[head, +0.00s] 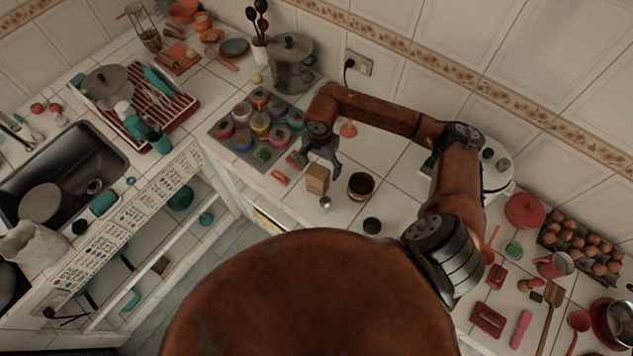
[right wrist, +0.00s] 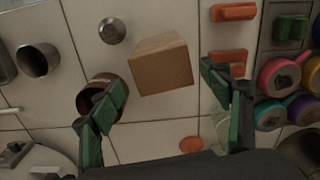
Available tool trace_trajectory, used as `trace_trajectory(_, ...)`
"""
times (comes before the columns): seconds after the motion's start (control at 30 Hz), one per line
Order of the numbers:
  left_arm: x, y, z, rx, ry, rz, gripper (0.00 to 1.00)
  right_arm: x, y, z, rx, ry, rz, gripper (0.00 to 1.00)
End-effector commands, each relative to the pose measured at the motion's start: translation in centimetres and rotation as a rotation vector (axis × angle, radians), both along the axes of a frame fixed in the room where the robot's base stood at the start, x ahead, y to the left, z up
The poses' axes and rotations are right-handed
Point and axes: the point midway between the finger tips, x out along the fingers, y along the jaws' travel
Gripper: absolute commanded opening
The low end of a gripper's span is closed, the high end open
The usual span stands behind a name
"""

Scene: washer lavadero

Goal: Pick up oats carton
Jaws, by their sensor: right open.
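The oats carton appears to be the plain brown box (head: 317,181) standing on the white tiled counter; no label is readable. My right gripper (head: 319,160) is open just behind and above it. In the right wrist view the carton (right wrist: 160,68) lies ahead, between the lines of the two green-padded fingers (right wrist: 164,80). I see no contact between fingers and carton. My left gripper is not in view.
A dark-filled brown jar (head: 361,186) stands close right of the carton; in the right wrist view it (right wrist: 98,97) overlaps the left finger. A small metal shaker (head: 325,203) stands in front. Orange blocks (head: 280,177) and a tray of colourful pots (head: 232,133) lie left.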

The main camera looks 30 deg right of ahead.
Motion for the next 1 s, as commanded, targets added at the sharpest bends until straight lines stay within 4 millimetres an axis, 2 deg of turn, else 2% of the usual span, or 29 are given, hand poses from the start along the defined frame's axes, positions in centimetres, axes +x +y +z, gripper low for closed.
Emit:
trace_trajectory(0.03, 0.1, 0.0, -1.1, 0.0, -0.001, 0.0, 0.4, 0.0, 0.0, -1.1, 0.0, 0.001, 0.001, 0.71)
trace_trajectory(0.13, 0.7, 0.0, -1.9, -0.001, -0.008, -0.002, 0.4, 0.0, 0.0, -2.1, 0.0, 0.002, 0.0, 0.71)
trace_trajectory(0.4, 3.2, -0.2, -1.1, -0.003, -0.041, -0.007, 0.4, -0.1, 0.1, -4.4, 0.001, 0.004, -0.002, 0.71)
trace_trajectory(0.67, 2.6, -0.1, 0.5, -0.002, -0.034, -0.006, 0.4, -0.2, 0.8, -7.6, 0.002, 0.006, -0.005, 0.71)
trace_trajectory(0.8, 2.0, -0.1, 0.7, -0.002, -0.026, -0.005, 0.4, -0.1, 0.7, -9.3, 0.002, 0.003, -0.005, 0.71)
trace_trajectory(1.0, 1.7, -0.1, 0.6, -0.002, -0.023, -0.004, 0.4, 0.0, 0.7, -9.9, -0.001, 0.001, -0.003, 0.71)
